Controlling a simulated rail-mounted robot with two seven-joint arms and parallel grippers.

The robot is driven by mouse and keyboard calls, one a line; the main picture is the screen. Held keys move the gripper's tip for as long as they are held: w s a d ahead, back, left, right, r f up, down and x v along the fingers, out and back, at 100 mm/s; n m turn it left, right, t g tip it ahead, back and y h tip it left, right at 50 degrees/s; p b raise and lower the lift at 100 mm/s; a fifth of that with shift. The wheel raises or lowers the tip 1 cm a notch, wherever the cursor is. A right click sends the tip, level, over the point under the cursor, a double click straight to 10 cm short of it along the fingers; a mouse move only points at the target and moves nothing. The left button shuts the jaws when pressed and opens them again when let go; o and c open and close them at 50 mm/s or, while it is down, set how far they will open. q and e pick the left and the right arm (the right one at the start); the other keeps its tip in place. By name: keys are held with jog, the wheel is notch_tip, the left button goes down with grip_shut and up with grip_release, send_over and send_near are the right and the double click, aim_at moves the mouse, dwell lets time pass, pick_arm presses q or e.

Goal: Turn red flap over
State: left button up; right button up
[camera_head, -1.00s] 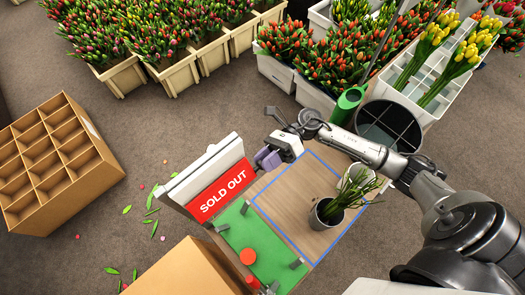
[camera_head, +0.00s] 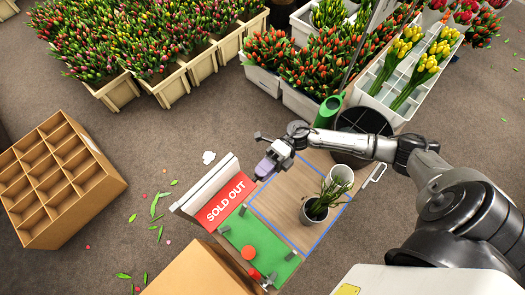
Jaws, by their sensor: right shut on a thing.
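The red flap (camera_head: 225,201), lettered "SOLD OUT" in white, stands tilted up at the left end of the board, its lettered face toward me. A white panel (camera_head: 206,184) stands just behind it. My right gripper (camera_head: 263,171), with purple-grey fingers, is at the flap's upper right corner, shut on it. The exact contact is small and hard to see. The green panel (camera_head: 240,229) with a red disc (camera_head: 249,253) lies in front of the flap. My left gripper is out of view.
A cardboard box (camera_head: 200,272) is at the front. A divided carton (camera_head: 60,180) stands left. A dark bucket (camera_head: 363,122) and tulip crates are behind.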

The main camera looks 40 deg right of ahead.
jog(key=w+r+m+p, duration=0.5)
jog(key=m+p, duration=0.7)
jog(key=m, duration=0.5)
jog(key=shift+a+m, duration=0.15)
jog(key=shift+m, duration=0.15)
jog(key=shift+w, duration=0.1)
dwell(0.3)
jog(key=o, duration=0.9)
jog(key=shift+w+d+b, duration=0.15)
jog(key=shift+d+b, duration=0.3)
jog(key=shift+d, duration=1.85)
jog(key=shift+w+d+b, duration=0.2)
jog(key=shift+d+b, duration=0.3)
jog(key=shift+d, duration=1.8)
jog(key=shift+w+d+b, duration=0.15)
jog(key=shift+d+b, duration=0.3)
jog(key=shift+d, duration=1.85)
